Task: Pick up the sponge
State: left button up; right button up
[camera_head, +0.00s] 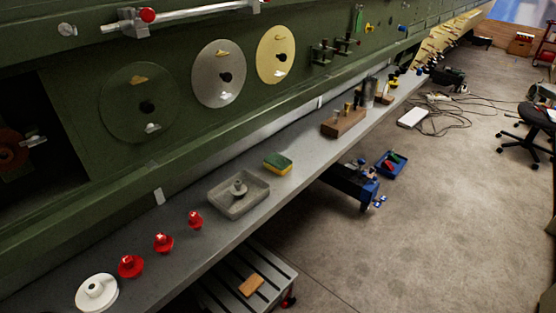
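The sponge (278,163) is yellow with a green face. It lies flat on the long grey shelf (225,235), just right of and behind a grey tray (239,194). Nothing covers it, and a small gap separates it from the tray. Neither of my grippers shows in the head view.
The tray holds a small grey knobbed part. Several red knobs (163,243) and a white round part (97,292) stand left along the shelf. A wooden block with tools (344,122) stands farther right. The green fuselage wall (150,170) rises behind. A slatted step (245,285) is below.

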aim_at(276, 162)
jog(key=u, duration=1)
jog(key=l+u, duration=0.15)
jog(key=l, duration=0.4)
jog(key=i+l+u, duration=0.15)
jog(key=l, duration=0.4)
